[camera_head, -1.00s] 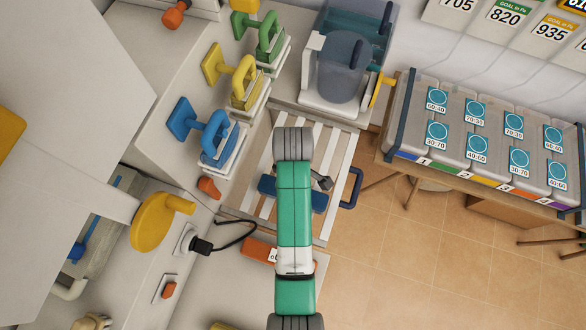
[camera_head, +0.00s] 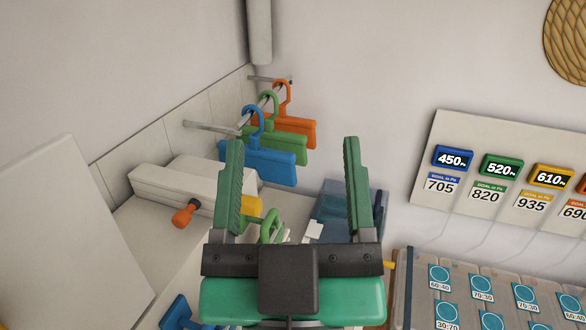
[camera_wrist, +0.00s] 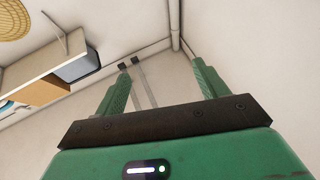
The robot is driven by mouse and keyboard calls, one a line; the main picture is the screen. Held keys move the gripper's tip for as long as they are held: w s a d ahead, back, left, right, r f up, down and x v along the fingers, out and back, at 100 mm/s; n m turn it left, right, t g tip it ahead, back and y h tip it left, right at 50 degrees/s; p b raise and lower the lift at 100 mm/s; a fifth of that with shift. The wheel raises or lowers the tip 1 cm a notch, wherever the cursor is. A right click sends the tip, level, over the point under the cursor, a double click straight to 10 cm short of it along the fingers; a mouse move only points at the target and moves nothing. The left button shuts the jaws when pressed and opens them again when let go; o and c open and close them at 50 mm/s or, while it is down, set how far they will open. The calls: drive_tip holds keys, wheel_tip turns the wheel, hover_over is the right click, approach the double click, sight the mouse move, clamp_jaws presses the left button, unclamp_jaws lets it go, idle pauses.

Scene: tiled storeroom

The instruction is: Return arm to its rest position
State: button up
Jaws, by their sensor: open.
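My gripper (camera_head: 297,190) is raised in front of the head camera with its two green fingers wide apart and pointing up. Nothing is between the fingers. It also shows open and empty in the wrist view (camera_wrist: 163,88), against the pale wall and ceiling. In the head view the gripper's dark palm and green body cover part of the counter and the blue-tinted clear container (camera_head: 343,215) behind it.
Blue (camera_head: 257,162), green (camera_head: 275,143) and orange (camera_head: 291,128) hanging pieces hang from a wall rail behind the left finger. A board (camera_head: 510,165) with number tags is on the right wall. A rack of labelled bins (camera_head: 480,290) stands below it.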

drive_tip(key=shift+s+r+m+t, duration=0.4)
drive_tip(key=shift+s+r+t, duration=0.1)
drive_tip(key=shift+s+r, duration=0.6)
